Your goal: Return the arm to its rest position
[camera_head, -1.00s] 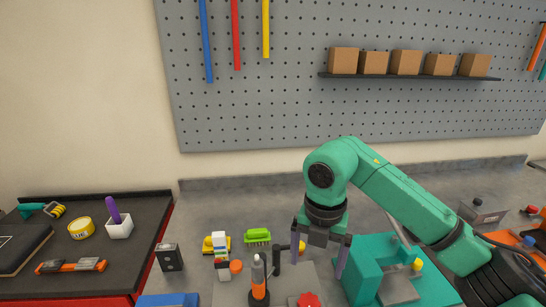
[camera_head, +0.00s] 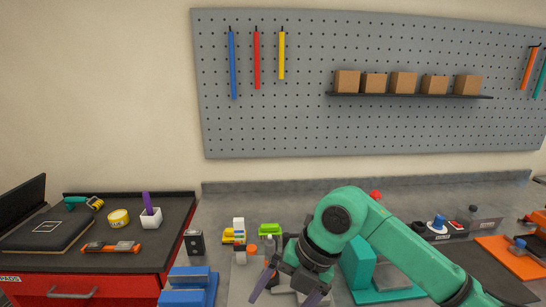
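My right arm comes in from the lower right, green with dark joints. Its gripper (camera_head: 291,291) points down and toward the lower left, over the front of the grey bench. Its two purple-grey fingers are spread apart, and I see nothing between them that it grips. An orange-and-grey bottle-like item (camera_head: 270,272) is partly hidden beside the gripper. My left arm and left gripper are out of view.
A teal fixture (camera_head: 358,270) stands close to the right of the gripper. A blue block (camera_head: 188,288), a stack of white and coloured blocks (camera_head: 239,238) and a green brush (camera_head: 270,229) are at the left. A red cabinet (camera_head: 110,286) adjoins the bench. The air above the bench is clear.

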